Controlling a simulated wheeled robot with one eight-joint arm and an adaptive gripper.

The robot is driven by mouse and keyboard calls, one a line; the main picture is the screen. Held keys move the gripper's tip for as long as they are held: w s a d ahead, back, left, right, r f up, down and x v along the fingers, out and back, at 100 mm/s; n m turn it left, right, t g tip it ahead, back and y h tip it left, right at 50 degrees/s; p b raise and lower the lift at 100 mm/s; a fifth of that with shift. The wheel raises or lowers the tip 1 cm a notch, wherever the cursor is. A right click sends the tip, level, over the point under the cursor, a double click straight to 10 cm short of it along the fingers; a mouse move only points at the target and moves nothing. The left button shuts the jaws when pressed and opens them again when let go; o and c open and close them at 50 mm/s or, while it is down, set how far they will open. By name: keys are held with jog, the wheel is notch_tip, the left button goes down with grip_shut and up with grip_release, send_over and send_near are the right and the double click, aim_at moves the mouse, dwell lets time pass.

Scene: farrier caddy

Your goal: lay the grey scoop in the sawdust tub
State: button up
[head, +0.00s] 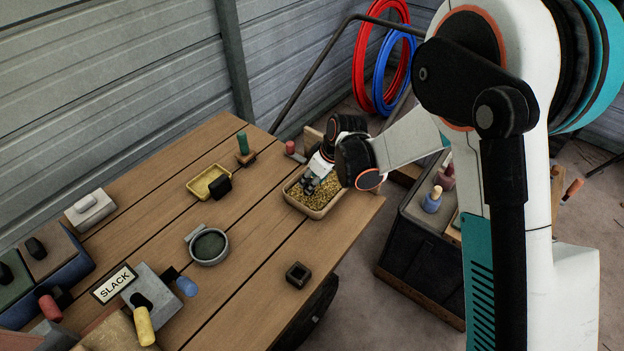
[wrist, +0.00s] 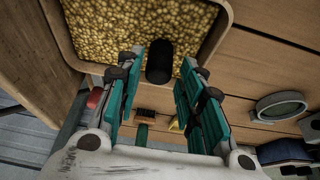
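The sawdust tub (head: 318,213) is a tan, rounded tray filled with golden flakes near the right edge of the wooden table. It fills the top of the wrist view, where its rim (wrist: 222,28) shows. My gripper (head: 309,186) is low over the tub. In the wrist view its teal-padded fingers (wrist: 161,60) are apart. A short black cylinder (wrist: 160,62) lies against the sawdust between them, with visible gaps on both sides. It may be the scoop's handle; I see no grey scoop body clearly, and the head view does not settle it.
A yellow tray (head: 197,188) with a black block (head: 220,186), a green-handled wooden block (head: 244,152), a grey round dish (head: 222,259) and a small dark square cup (head: 298,274) stand around. A SLACK sign (head: 114,283) and handled tools crowd the left. Bare planks lie between.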

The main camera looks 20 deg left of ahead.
jog(key=shift+w+p+v, duration=0.15)
jog(key=shift+p+v, duration=0.25)
jog(key=shift+v, duration=0.45)
jog(key=shift+w+p+v, duration=0.2)
jog(key=shift+p+v, duration=0.25)
jog(key=shift+v, duration=0.45)
jog(key=shift+w+p+v, duration=0.15)
jog(key=shift+p+v, duration=0.25)
jog(key=shift+v, duration=0.45)
jog(key=shift+d, duration=0.15)
jog(key=o, duration=0.6)
jog(key=shift+c, duration=0.2)
jog(key=shift+r, duration=0.1)
jog(key=v, duration=1.1)
jog(key=shift+d+r, duration=0.2)
jog(key=shift+r, duration=0.15)
